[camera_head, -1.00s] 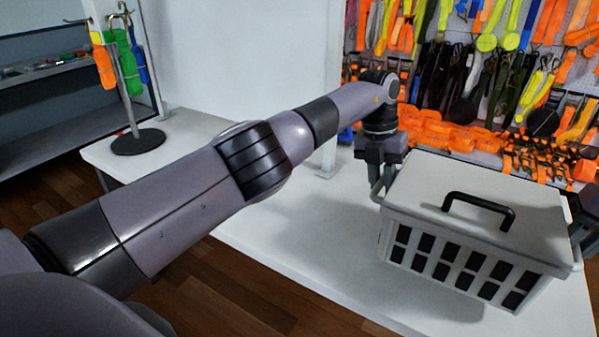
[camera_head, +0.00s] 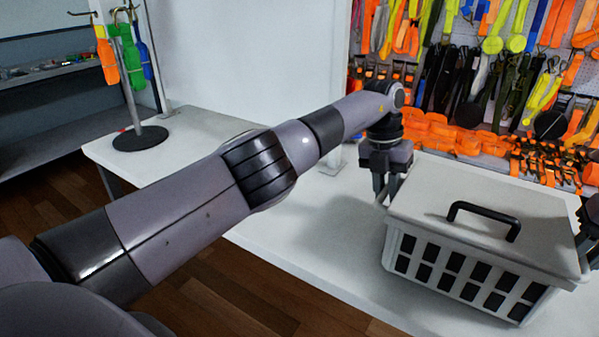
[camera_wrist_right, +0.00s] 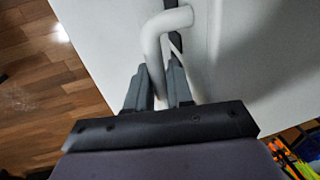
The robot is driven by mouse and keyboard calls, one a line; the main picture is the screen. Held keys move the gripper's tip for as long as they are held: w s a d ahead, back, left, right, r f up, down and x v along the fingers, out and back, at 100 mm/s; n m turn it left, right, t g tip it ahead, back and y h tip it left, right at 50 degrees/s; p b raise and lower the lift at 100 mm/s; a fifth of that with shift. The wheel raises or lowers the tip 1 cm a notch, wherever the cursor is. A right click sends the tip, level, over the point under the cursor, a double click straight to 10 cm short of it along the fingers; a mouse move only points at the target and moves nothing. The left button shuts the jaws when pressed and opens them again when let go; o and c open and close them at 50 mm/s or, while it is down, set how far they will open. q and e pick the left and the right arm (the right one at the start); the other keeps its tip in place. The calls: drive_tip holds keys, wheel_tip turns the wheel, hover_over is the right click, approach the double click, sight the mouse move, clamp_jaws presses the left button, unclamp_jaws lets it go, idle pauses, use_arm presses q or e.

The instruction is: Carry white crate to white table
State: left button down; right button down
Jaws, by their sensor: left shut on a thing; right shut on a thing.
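The white crate (camera_head: 465,262) has dark slots in its side and a closed lid with a black handle (camera_head: 484,212). It is over the white table (camera_head: 290,240) at the right of the head view; whether its base touches the tabletop I cannot tell. My left gripper (camera_head: 383,192) points down and is shut on the crate's left end handle. My right gripper (camera_head: 592,235) is at the crate's right end, partly cut off by the frame edge. In the right wrist view its fingers (camera_wrist_right: 160,88) are shut on a white tubular handle (camera_wrist_right: 160,45).
A stand with hanging coloured straps (camera_head: 140,138) is at the table's far left. A pegboard wall of straps (camera_head: 480,70) and a heap of orange straps (camera_head: 450,135) are behind the crate. The tabletop left of the crate is clear. Wood floor (camera_head: 240,295) lies in front.

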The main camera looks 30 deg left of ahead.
use_arm(q)
drive_tip(key=shift+f, duration=0.3)
use_arm(e)
drive_tip(key=shift+f, duration=0.25)
use_arm(q)
drive_tip(key=c, duration=1)
unclamp_jaws()
drive_tip(key=shift+r, duration=0.1)
use_arm(e)
drive_tip(key=c, duration=1)
unclamp_jaws()
drive_tip(key=shift+r, duration=0.6)
use_arm(q)
wheel_tip(320, 180, up, 8)
drive_tip(key=a, duration=0.1)
drive_tip(key=shift+a, duration=0.3)
use_arm(e)
wheel_tip(320, 180, up, 6)
drive_tip(key=d, duration=0.1)
drive_tip(key=shift+d+r, duration=0.15)
drive_tip(key=shift+d, duration=0.05)
use_arm(q)
drive_tip(key=shift+s+f, duration=0.1)
drive_tip(key=shift+f, duration=0.1)
use_arm(e)
drive_tip(key=shift+s, duration=0.1)
